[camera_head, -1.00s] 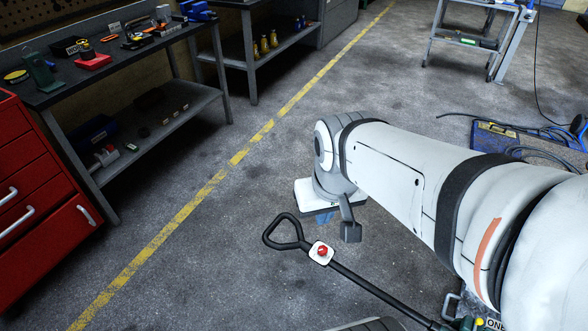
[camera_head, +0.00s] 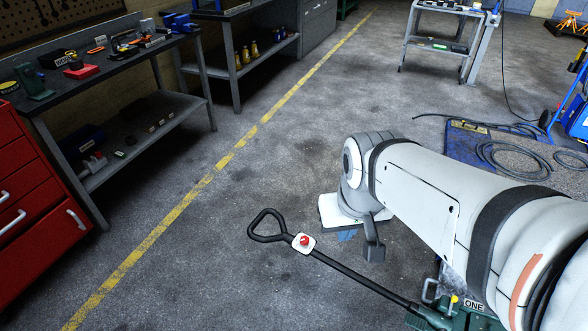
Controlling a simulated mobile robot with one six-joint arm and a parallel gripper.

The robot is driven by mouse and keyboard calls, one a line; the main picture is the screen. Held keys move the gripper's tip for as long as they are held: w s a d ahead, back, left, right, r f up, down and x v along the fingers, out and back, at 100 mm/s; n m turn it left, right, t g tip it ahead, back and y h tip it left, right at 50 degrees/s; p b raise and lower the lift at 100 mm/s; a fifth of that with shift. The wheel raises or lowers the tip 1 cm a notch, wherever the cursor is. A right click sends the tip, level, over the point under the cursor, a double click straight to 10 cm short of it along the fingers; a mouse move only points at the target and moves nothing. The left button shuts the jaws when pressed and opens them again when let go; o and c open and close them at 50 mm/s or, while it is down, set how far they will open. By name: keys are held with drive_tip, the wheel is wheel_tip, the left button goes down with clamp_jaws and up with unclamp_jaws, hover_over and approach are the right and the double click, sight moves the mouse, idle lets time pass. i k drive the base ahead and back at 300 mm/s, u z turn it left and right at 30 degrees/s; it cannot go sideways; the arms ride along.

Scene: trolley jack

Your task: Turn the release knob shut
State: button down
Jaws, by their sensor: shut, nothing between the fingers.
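The release knob (camera_head: 304,240) is a small red knob on a white plate, partway up the black handle bar (camera_head: 362,277) of the jack. The handle ends in a triangular loop grip at upper left. The green jack body (camera_head: 428,318) shows at the bottom right edge, largely hidden by my arm and the frame edge. My gripper (camera_head: 346,236) shows small blue fingers under a white and grey wrist. It is shut and empty. In the picture it is right of the knob, apart from it; its height over the floor is hard to tell.
A dark workbench (camera_head: 100,75) with tools and a red drawer cabinet (camera_head: 30,195) stand at left. A grey cart (camera_head: 440,45) stands at the back. A blue mat (camera_head: 468,148) and a coiled hose (camera_head: 512,160) lie at right. The floor left of the handle is clear.

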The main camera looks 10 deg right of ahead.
sight(304, 240)
drive_tip(key=i, duration=0.5)
drive_tip(key=u, duration=1.15)
drive_tip(key=k, duration=1)
drive_tip(key=z, duration=0.4)
drive_tip(key=i, duration=1)
drive_tip(key=z, duration=0.1)
